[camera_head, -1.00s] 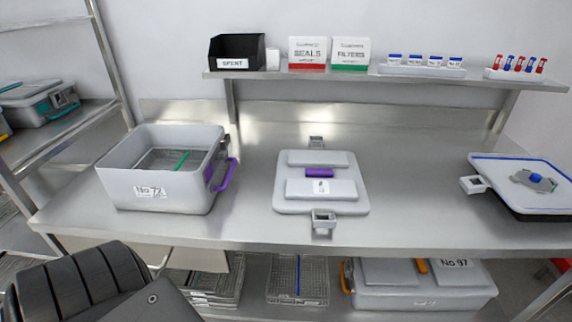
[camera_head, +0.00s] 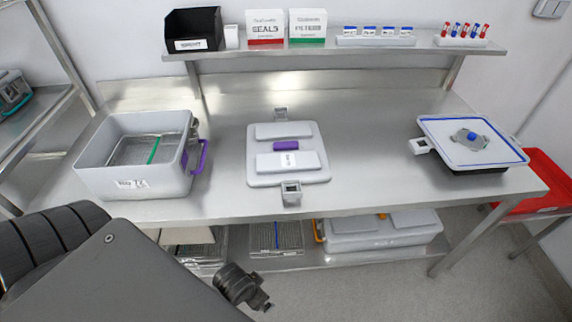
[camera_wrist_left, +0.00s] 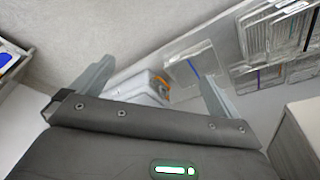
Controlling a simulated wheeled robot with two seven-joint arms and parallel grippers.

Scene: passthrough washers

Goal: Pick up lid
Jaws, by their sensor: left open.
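The grey lid (camera_head: 289,178) lies flat on the steel bench in the head view. It has raised panels, a purple handle (camera_head: 287,146) across its middle and a latch bracket at its far and near ends. My left gripper (camera_wrist_left: 150,88) is open and empty in the left wrist view, over the lower shelf area. In the head view my left arm comes in from the lower left, with its dark end below the bench's front edge, short of the lid. The lid is not seen in the wrist view. My right gripper is not in view.
An open grey bin (camera_head: 97,181) with a basket inside stands left of the lid. A white tray-like lid with a blue rim (camera_head: 455,149) lies at right. Boxes and racks fill the upper shelf (camera_head: 345,46). A lower shelf holds baskets and a closed case (camera_head: 375,239).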

